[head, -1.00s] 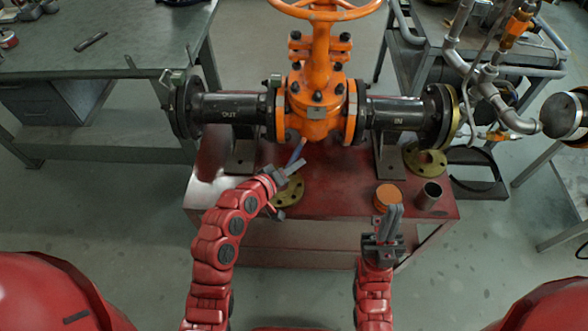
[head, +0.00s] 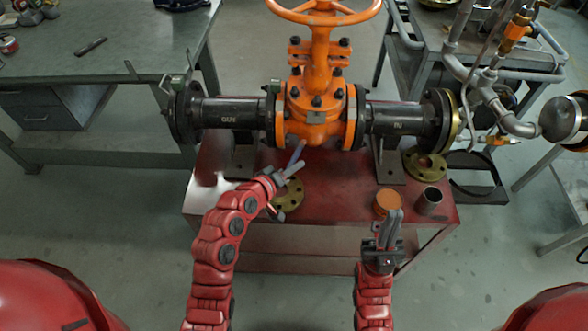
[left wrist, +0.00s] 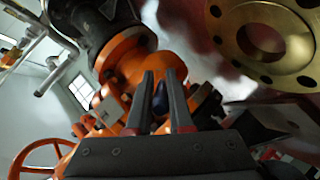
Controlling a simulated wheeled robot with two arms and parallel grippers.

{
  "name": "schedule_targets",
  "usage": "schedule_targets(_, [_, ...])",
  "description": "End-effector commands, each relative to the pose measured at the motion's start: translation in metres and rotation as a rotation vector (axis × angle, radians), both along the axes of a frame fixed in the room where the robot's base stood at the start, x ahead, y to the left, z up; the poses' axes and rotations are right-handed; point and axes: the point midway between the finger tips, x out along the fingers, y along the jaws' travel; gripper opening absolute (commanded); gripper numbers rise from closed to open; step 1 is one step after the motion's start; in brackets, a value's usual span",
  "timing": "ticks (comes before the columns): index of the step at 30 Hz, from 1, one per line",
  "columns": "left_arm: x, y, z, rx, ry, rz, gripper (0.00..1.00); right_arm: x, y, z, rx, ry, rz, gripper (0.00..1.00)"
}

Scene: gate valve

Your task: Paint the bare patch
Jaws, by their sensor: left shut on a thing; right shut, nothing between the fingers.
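The orange gate valve (head: 315,105) sits in a black pipe run above a red bench. My left gripper (head: 291,170) is shut on a slim blue-handled brush (head: 297,154), just below the valve body. The brush points up, with its tip at or very near the underside of the body; I cannot tell whether it touches. The left wrist view shows the blue handle (left wrist: 160,98) between the fingers, with the valve's orange parts beyond. I cannot make out the bare patch. An orange-filled paint tin (head: 388,201) stands on the bench. My right gripper (head: 391,222) is shut and empty in front of the tin.
A grey metal cup (head: 429,201) stands right of the tin. Brass flanges lie on the red bench (head: 335,190), one beside my left gripper (head: 289,196) and one at the right (head: 425,163). A green-grey workbench (head: 100,60) is at left, and a pipe-laden cart at right.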

Motion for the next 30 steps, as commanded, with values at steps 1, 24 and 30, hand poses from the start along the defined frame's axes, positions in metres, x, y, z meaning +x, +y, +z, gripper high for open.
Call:
schedule_targets(1, [0.001, 0.000, 0.000, 0.000, -0.001, 0.001, 0.00, 0.000, 0.000, -0.001, 0.000, 0.000, 0.000, 0.00])
schedule_targets(24, [0.016, 0.000, 0.000, -0.001, -0.001, 0.000, 0.00, 0.000, 0.000, -0.005, 0.000, 0.000, 0.000, 0.00])
schedule_targets(30, [0.017, -0.001, 0.001, -0.001, -0.001, -0.001, 0.00, 0.000, 0.000, -0.004, 0.000, 0.000, 0.000, 0.00])
